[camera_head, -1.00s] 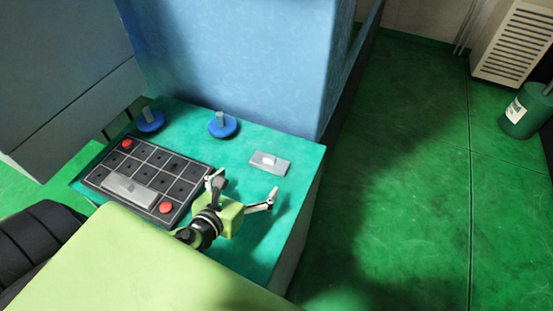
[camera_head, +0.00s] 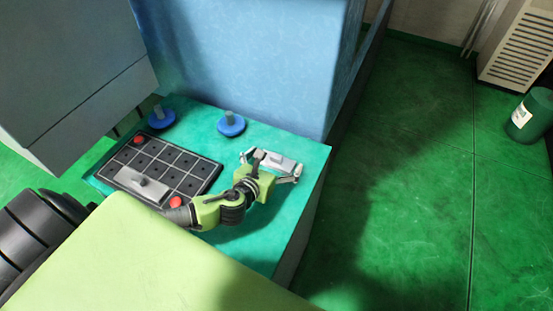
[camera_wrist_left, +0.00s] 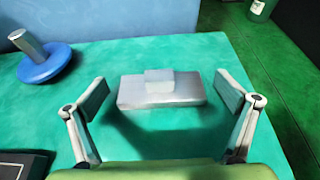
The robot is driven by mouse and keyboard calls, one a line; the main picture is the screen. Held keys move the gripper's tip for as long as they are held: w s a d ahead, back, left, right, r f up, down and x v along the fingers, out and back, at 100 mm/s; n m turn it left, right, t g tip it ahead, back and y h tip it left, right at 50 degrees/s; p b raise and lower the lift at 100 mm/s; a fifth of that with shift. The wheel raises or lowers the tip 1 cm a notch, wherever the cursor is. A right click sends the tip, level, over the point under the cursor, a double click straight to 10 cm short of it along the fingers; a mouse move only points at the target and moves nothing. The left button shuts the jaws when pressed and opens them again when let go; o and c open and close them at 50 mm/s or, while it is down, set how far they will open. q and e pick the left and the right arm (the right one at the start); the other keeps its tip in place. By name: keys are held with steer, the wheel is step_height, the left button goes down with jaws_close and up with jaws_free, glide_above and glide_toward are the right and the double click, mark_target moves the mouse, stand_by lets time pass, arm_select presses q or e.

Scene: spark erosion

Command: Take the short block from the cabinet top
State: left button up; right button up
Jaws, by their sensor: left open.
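The short block (camera_head: 276,162) is a grey metal slab with a small raised piece on top. It lies on the teal cabinet top (camera_head: 255,226) near the right edge. In the left wrist view the block (camera_wrist_left: 161,92) sits between and a little beyond the fingertips. My left gripper (camera_head: 271,167) is open, with one finger at each end of the block. In the left wrist view the open fingers (camera_wrist_left: 161,97) show clear gaps on both sides of the block. My right gripper is not in view.
A dark gridded tray (camera_head: 180,163) with red knobs and a longer grey block (camera_head: 140,185) lies to the left. Two blue round bases with grey posts (camera_head: 231,124) (camera_head: 161,117) stand at the back. A blue wall-like housing (camera_head: 245,60) rises behind them.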

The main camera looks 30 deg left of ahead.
arm_select(q)
steer(key=shift+w+f, duration=0.15)
steer(key=shift+w, duration=0.2)
steer(key=c, duration=1.4)
